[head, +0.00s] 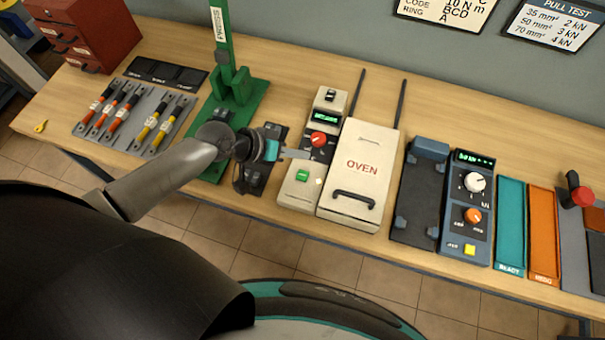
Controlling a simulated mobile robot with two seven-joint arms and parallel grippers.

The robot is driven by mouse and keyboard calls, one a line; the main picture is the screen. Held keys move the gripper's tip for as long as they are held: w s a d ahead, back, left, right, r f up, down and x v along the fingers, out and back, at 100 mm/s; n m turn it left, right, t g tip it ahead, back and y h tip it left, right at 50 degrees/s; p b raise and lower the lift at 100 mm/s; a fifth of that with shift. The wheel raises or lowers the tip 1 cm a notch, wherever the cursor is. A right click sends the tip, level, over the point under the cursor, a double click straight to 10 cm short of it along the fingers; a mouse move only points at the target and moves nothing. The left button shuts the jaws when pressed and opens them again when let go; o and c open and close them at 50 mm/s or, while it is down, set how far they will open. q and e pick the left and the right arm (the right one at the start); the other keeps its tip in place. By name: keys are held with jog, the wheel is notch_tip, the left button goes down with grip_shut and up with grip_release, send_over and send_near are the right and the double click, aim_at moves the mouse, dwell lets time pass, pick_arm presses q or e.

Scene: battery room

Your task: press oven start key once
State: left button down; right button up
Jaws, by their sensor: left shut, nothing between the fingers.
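The oven (362,168) is a cream box with red lettering and a dark handle on the bench. Its control panel (297,194) stands on its left side, with a lit green display (325,116), a red knob (318,139) and a green key (302,177). My left gripper (306,154) is shut and empty. Its fingertips are over the panel, between the red knob and the green key; I cannot tell whether they touch the panel. The green key is in plain view. My right gripper is not in view.
A green press (238,87) stands left of the oven, with cables on a grey board (120,118) beyond it. A blue tester (469,205) and teal (510,225) and orange trays (543,232) are to the right. A red drawer cabinet (84,32) is at the back left.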

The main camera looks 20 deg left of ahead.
pick_arm(q)
jog(key=b, duration=0.6)
send_over(299, 178)
notch_tip(299, 178, down, 7)
jog(key=shift+f+b, duration=0.45)
jog(key=shift+f, duration=0.1)
dwell(1.3)
jog(key=shift+f+b, duration=0.3)
jog(key=shift+f+b, duration=0.4)
jog(key=shift+f, duration=0.1)
dwell(0.5)
jog(key=shift+r, duration=0.1)
jog(key=shift+r+p, duration=0.8)
jog(key=shift+p, duration=0.1)
